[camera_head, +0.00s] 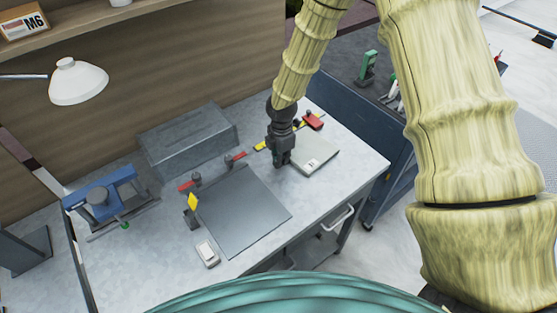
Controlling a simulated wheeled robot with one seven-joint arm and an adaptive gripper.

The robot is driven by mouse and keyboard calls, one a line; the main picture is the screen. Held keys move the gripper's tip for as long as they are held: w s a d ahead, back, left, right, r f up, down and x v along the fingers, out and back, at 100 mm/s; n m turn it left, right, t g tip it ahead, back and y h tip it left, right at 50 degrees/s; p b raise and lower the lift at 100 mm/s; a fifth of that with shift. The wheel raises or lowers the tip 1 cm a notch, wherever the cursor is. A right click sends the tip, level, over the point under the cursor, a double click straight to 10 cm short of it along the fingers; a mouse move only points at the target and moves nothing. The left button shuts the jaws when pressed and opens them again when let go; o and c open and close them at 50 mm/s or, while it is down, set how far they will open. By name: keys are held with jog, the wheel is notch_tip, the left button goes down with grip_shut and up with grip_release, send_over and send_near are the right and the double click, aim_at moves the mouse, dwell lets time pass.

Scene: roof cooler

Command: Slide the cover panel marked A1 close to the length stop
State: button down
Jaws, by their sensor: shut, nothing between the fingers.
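A light grey flat panel (322,151) with a small white label lies at the right of the workbench. The label is too small to read, so I cannot tell if it says A1. My gripper (282,161) points down at the left edge of this panel. It is shut and empty, and I cannot tell if it touches the panel. A larger dark grey plate (243,212) lies to the left. A red-and-yellow strip with small dark stops (229,160) runs behind both. A red block (313,121) sits at its right end. I cannot tell which piece is the length stop.
A grey metal box (188,140) stands at the back. A blue device (100,198) is at the left. A blue cabinet (372,140) is to the right.

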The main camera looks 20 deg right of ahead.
jog(key=shift+w+d, duration=0.15)
jog(key=shift+d, duration=0.6)
jog(key=shift+a, duration=0.15)
